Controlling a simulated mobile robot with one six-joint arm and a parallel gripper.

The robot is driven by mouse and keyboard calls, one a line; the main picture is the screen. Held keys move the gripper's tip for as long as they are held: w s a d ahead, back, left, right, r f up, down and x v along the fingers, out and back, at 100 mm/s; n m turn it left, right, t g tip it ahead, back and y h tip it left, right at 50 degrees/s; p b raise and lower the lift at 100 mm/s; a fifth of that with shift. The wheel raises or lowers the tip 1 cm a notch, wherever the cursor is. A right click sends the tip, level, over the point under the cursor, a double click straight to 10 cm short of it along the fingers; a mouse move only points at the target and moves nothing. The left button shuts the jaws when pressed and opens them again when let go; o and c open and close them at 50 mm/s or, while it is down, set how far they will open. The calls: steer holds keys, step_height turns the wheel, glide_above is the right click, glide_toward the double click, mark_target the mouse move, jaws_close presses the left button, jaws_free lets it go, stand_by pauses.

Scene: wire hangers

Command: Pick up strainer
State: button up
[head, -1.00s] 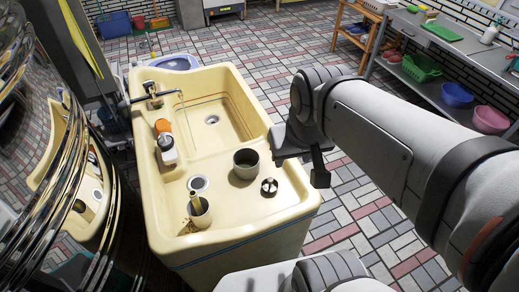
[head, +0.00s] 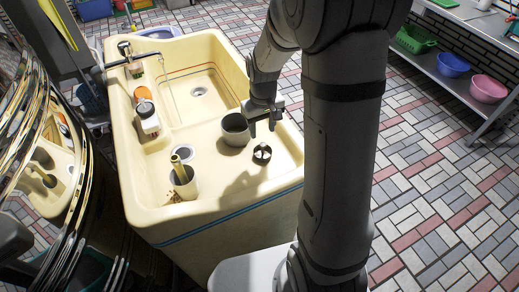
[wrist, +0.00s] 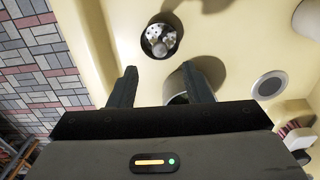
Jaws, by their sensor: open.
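The strainer (head: 262,154) is a small round dark-and-silver piece lying on the flat ledge of the cream sink (head: 225,190). It also shows in the wrist view (wrist: 160,40), with a shiny knobbed top, just beyond the fingertips. My gripper (head: 262,125) is open and empty, above the ledge on the far side of the strainer. In the wrist view my gripper (wrist: 158,70) has its two fingers apart, with the strainer ahead of the gap. A grey cup (head: 236,131) stands close to the left of my gripper; whether they touch is unclear.
A holder with a brush (head: 184,184) stands at the ledge's near left. A white bottle (head: 149,119) and faucet (head: 130,63) line the left rim. The sink basin and the ledge right of the strainer are clear.

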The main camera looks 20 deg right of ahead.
mark_target(263, 144)
steer(key=f, duration=0.7)
steer(key=shift+s+f, duration=0.2)
steer(key=shift+f, duration=0.2)
steer(key=shift+c, duration=0.5)
jaws_close()
